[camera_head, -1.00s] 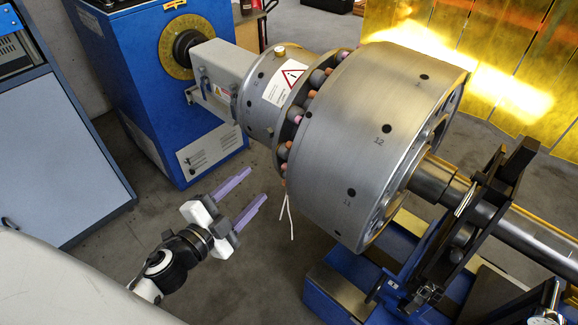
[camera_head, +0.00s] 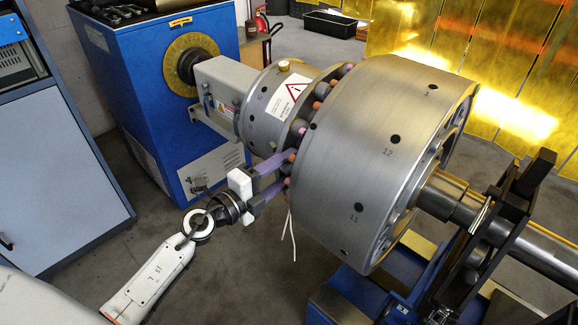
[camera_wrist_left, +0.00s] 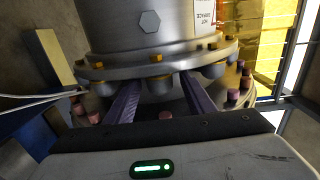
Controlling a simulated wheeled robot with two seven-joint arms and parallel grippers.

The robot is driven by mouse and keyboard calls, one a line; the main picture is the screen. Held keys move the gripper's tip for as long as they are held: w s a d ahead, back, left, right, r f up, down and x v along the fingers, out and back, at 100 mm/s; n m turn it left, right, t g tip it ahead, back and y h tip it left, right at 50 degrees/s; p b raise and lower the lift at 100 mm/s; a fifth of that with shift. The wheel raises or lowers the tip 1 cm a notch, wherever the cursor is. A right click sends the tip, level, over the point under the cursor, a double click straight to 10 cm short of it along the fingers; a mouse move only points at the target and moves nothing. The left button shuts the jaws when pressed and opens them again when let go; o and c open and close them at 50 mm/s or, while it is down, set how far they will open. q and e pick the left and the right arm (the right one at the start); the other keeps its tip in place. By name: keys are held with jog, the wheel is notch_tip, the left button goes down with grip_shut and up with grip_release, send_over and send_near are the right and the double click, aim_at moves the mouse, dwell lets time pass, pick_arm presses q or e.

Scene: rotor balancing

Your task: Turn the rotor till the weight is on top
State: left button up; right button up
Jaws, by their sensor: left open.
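The rotor (camera_head: 345,160) is a large steel drum with dark holes and stamped numbers, 12 and 11 among them. It lies on a horizontal shaft. A smaller steel coupling (camera_head: 262,100) joins it on the left, with a brass-coloured knob (camera_head: 284,65) on top; I cannot tell whether this is the weight. My left gripper (camera_head: 287,169) is open at the ring of bolts between coupling and drum. In the left wrist view its purple fingers (camera_wrist_left: 160,97) reach either side of a grey bolt head (camera_wrist_left: 158,84). I cannot tell whether they touch it. No right gripper shows.
A blue drive cabinet (camera_head: 165,110) with a yellow dial stands behind left. A dark shaft support (camera_head: 500,215) on a blue base stands at right. White cords (camera_head: 291,235) hang below the bolt ring. Grey floor is open below the left arm.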

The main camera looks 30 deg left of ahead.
pick_arm(q)
jog(key=shift+w+d, duration=0.25)
jog(key=shift+w, duration=0.4)
